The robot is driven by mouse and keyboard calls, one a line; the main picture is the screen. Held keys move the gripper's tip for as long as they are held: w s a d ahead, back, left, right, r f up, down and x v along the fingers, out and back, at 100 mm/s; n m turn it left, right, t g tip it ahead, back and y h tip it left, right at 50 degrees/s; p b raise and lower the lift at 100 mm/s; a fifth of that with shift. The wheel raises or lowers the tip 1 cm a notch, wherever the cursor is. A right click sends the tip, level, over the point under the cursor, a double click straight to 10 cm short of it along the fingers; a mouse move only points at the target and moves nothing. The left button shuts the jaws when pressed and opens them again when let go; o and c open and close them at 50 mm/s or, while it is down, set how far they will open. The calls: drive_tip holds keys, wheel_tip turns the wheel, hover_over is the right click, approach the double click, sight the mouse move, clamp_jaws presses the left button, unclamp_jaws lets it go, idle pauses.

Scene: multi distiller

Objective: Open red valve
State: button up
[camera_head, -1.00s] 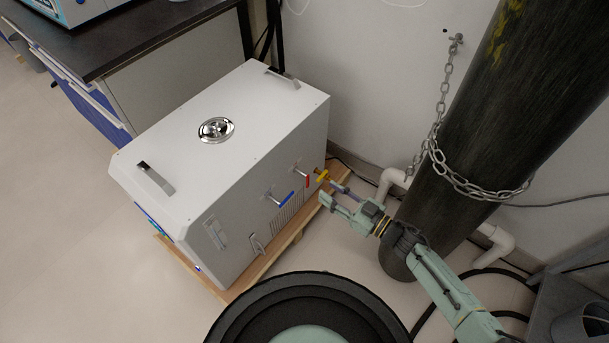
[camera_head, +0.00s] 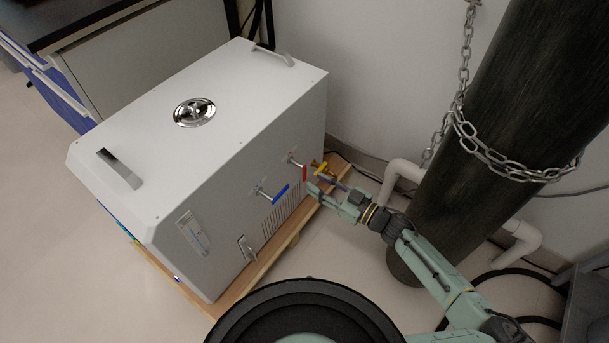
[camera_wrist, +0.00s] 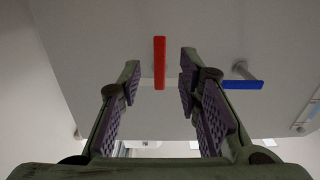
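The red valve (camera_head: 305,173) is a small red lever on the side panel of a white box-shaped machine (camera_head: 210,130). In the wrist view the red lever (camera_wrist: 159,62) points along the view, just beyond and between my fingertips. My gripper (camera_head: 326,186) is open and empty in front of the panel, close to the valves. In the wrist view the fingers (camera_wrist: 158,82) stand apart on either side of the lever's line. I cannot tell whether either finger touches it.
The blue lever (camera_wrist: 243,84) lies close to one finger. A dark chained cylinder (camera_head: 480,140) and white pipes (camera_head: 401,175) stand right of the machine.

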sight(306, 176)
drive_tip(key=x, duration=0.5)
drive_tip(key=shift+w+a, duration=0.25)
drive_tip(key=shift+c, duration=0.4)
clamp_jaws()
